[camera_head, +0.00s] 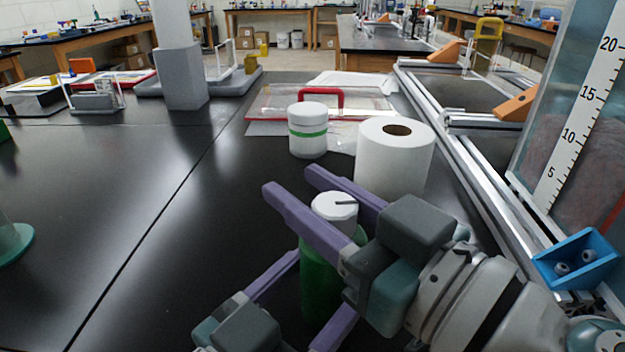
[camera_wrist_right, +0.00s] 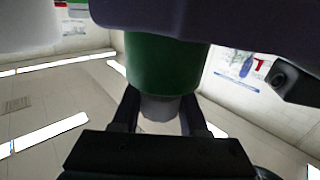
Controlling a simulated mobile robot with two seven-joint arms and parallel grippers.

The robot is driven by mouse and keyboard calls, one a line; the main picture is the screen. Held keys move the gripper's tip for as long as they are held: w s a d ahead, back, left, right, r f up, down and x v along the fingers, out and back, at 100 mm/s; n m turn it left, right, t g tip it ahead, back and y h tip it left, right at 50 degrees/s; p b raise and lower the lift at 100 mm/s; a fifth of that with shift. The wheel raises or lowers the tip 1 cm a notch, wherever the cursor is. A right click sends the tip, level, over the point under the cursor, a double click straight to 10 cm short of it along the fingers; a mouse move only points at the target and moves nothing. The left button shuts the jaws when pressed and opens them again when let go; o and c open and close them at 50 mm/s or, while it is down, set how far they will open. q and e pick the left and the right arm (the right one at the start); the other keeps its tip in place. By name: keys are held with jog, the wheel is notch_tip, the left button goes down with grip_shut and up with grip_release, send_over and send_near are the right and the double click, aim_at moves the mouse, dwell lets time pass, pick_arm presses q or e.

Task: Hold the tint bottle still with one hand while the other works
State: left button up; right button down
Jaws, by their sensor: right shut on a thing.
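The tint bottle is green (camera_head: 318,282) with a white cap (camera_head: 335,205), upright on the black bench and partly hidden by my grippers. My right gripper (camera_head: 290,182), with purple fingers, reaches in from the right and is shut on the cap, one finger on each side. In the right wrist view the green body (camera_wrist_right: 165,68) is above the pale cap (camera_wrist_right: 160,108), between the dark fingers. My left gripper (camera_head: 326,282) comes in low at the front. Its fingers straddle the bottle's body and look closed against it.
A white jar with a green band (camera_head: 308,140) and a white paper roll (camera_head: 394,160) stand behind the bottle. A metal rail frame (camera_head: 470,180), a blue bin (camera_head: 577,262) and a scaled clear panel (camera_head: 575,110) are on the right. The bench to the left is mostly clear.

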jog(key=shift+n, duration=0.3)
jog(key=n+g+y, duration=0.1)
jog(key=g, duration=0.1)
jog(key=n+g+y, duration=0.1)
jog(key=g, duration=0.1)
jog(key=s+n+g+y, duration=0.1)
jog(key=n+g+y, duration=0.1)
jog(key=shift+a, duration=0.35)
jog(key=shift+s+a+n+g+y, duration=0.1)
jog(key=shift+s+n+g+y, duration=0.15)
jog(key=shift+n+g, duration=0.8)
jog(key=shift+s+n+g+y, duration=0.2)
jog(key=shift+n+g, duration=0.35)
jog(key=shift+g, duration=0.85)
jog(key=shift+s+a+n+g+y, duration=0.15)
jog(key=shift+n+g+y, duration=0.1)
jog(key=shift+n+g, duration=0.8)
jog(key=shift+d+m+g, duration=0.1)
jog(key=shift+m+g, duration=0.15)
jog(key=shift+g, duration=0.05)
jog(key=shift+c, duration=2.1)
grip_release()
notch_tip(320, 180, up, 10)
